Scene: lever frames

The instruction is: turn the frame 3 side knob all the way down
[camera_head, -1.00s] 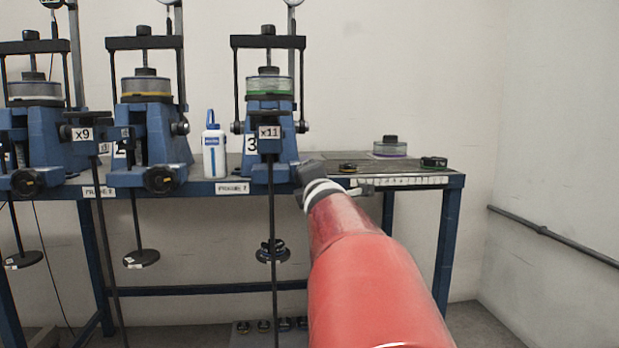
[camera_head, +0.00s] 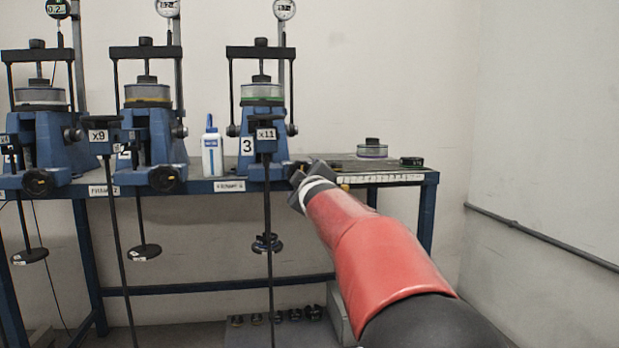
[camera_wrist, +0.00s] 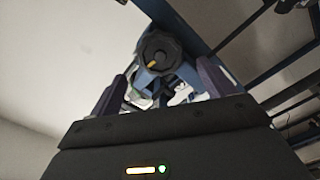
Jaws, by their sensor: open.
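Frame 3 (camera_head: 262,105) is a blue stand with a "3" label on the bench, holding a clear cell with a green band. In the wrist view a black lobed knob (camera_wrist: 158,55) with a yellow mark faces me, on a blue body. In the head view my gripper (camera_head: 296,184) is at frame 3's lower right and hides the place where this knob would show. In the wrist view my gripper (camera_wrist: 166,80) is open. Its two fingers stand apart on either side below the knob, with no visible contact.
An x11 hanger (camera_head: 266,134) stands in front of frame 3, its rod hanging below the bench. A white bottle (camera_head: 211,150) is left of it. Frame 2 (camera_head: 150,130) is farther left. A spare cell (camera_head: 372,150) sits on the bench's right part (camera_head: 400,178).

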